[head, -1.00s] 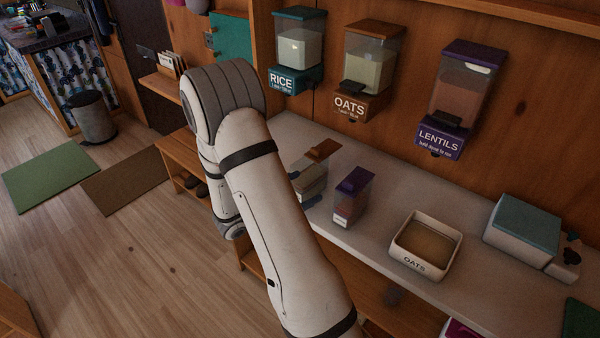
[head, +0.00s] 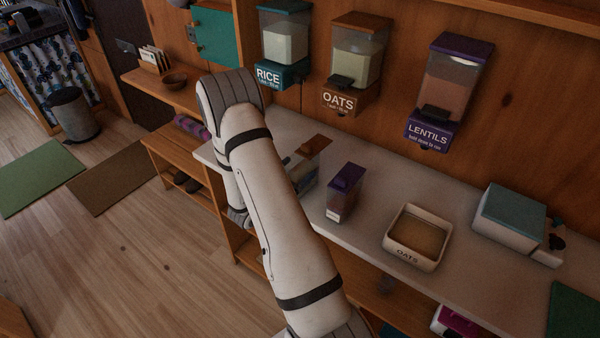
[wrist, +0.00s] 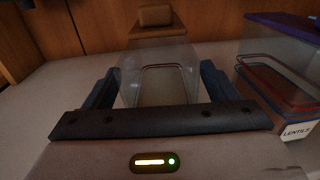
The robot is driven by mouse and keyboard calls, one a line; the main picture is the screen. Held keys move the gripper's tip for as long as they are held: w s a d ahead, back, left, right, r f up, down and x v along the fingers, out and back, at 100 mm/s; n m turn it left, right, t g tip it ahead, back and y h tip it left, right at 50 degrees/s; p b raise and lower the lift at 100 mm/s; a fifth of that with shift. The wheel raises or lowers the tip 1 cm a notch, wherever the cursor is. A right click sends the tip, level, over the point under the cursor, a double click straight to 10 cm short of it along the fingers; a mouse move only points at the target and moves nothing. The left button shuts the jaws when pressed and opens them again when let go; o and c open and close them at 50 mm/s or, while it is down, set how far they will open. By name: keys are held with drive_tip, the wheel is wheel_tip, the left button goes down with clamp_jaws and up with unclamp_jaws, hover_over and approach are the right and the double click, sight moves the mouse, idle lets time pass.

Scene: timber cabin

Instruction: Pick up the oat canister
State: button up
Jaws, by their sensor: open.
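The oat canister, a clear box with a brown lid (head: 314,144), stands on the white counter behind my arm, its lower part partly hidden in the head view. In the wrist view the canister (wrist: 160,70) stands straight ahead, between the two blue fingers of my gripper (wrist: 158,88). The fingers are open, one on each side of it; I cannot tell whether either touches it.
A purple-lidded lentils canister (head: 345,190) stands close to the right; it also shows in the wrist view (wrist: 285,75). An open oats bin (head: 417,238) and a teal-topped box (head: 508,216) stand farther right. Rice (head: 283,45), oats (head: 355,60) and lentils (head: 448,90) dispensers hang on the wall.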

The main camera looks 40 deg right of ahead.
drive_tip(key=shift+w+d, duration=0.15)
drive_tip(key=shift+d, duration=0.35)
drive_tip(key=c, duration=1.3)
drive_tip(key=shift+r, duration=0.1)
drive_tip(key=shift+r+b, duration=0.85)
drive_tip(key=shift+r, duration=4.05)
